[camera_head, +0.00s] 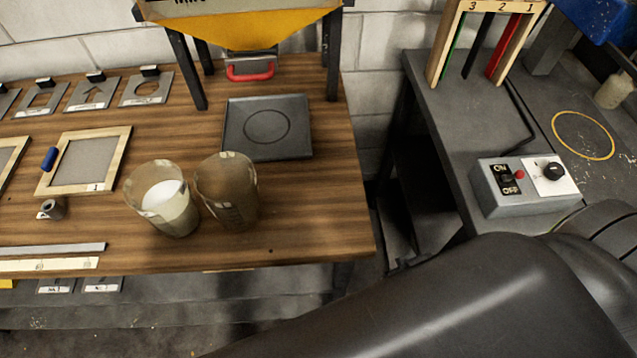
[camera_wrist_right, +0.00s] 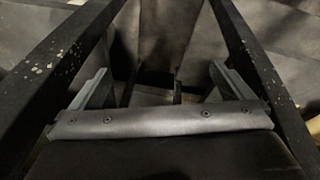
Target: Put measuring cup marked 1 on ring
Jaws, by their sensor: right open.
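Two translucent measuring cups stand upright side by side on the wooden table. The left cup (camera_head: 165,205) holds something white; the right cup (camera_head: 228,195) looks brownish and its contents are hard to make out. I cannot read a 1 on either cup. A dark square tray (camera_head: 296,110) with a round ring mark (camera_head: 267,126) lies behind them under the yellow hopper. A yellow ring (camera_head: 583,135) is marked on the grey bench at the right. My right gripper (camera_wrist_right: 160,88) is open and empty in the wrist view, away from the cups. My left gripper is not in view.
The hopper (camera_head: 245,30) with a red handle (camera_head: 250,71) stands on dark legs around the tray. A grey switch box (camera_head: 525,186) sits near the yellow ring. Wooden frames and stencil plates fill the table's left. A gap separates table and bench.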

